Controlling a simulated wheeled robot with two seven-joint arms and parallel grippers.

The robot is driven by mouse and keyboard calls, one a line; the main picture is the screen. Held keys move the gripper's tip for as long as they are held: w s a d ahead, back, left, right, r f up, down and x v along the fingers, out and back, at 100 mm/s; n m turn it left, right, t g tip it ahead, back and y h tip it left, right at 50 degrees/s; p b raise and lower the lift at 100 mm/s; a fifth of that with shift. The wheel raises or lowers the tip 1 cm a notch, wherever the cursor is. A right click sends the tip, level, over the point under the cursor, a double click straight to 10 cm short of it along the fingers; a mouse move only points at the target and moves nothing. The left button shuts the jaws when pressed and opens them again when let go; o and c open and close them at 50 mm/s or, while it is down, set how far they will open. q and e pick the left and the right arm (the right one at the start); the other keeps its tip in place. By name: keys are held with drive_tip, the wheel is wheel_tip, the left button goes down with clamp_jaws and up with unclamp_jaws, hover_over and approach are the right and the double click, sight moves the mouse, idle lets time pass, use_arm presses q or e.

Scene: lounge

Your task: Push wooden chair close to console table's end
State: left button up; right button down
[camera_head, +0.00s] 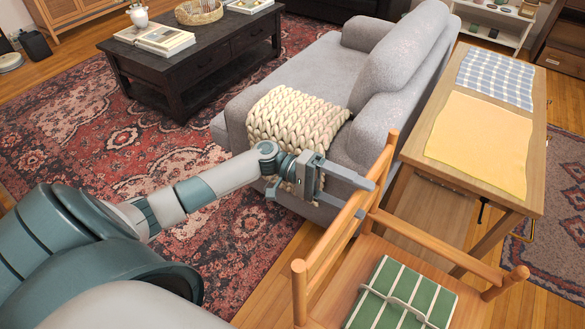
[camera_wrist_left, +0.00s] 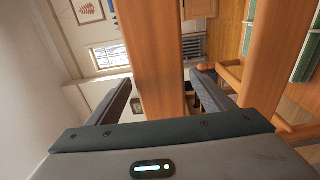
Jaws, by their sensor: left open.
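The wooden chair (camera_head: 345,235) stands at the lower right, with a green striped cushion (camera_head: 395,297) on its seat. The console table (camera_head: 530,185) is light wood, beyond the chair along the sofa's back; its near end faces the chair. My left gripper (camera_head: 350,193) is open at the chair's backrest, beside its upper rail. In the left wrist view, a wooden chair bar (camera_wrist_left: 158,65) shows between the spread fingers (camera_wrist_left: 165,92); contact cannot be told. My right gripper is not in view.
A grey sofa (camera_head: 385,90) with a cream knitted throw (camera_head: 295,118) stands close to the chair and table. A yellow cloth (camera_head: 480,145) and a blue checked cloth (camera_head: 495,75) lie on the console table. A dark coffee table (camera_head: 185,75) stands on the red rug (camera_head: 150,130).

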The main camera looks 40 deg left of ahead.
use_arm(q)
drive_tip(key=s+a+b, duration=0.1)
drive_tip(key=a+b, duration=0.2)
drive_tip(key=a, duration=0.8)
drive_tip(key=shift+a+b, duration=0.25)
drive_tip(key=shift+b, duration=0.15)
drive_tip(key=shift+s, duration=0.2)
